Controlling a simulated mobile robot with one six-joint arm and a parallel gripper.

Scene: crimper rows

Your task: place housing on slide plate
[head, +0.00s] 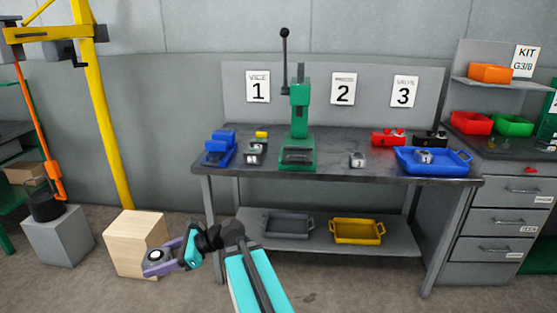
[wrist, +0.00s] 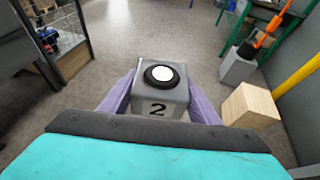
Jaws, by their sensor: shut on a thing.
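A grey housing (wrist: 158,97) marked 2, with a black ring and white disc on top, sits between the purple fingers of my gripper (wrist: 161,104). In the head view my gripper (head: 160,262) is low in front of the bench, to its left, shut on the housing (head: 155,254). The green press (head: 299,110) stands on the bench under its upright lever. A flat plate (head: 297,156) lies at the press's foot; I cannot tell for sure that it is the slide plate. My gripper is well apart from the press.
The grey bench (head: 330,160) holds a blue vice (head: 219,147), a small grey housing (head: 357,160), a blue tray (head: 432,161) and red parts (head: 388,138). A wooden block (head: 136,243) stands on the floor behind my gripper.

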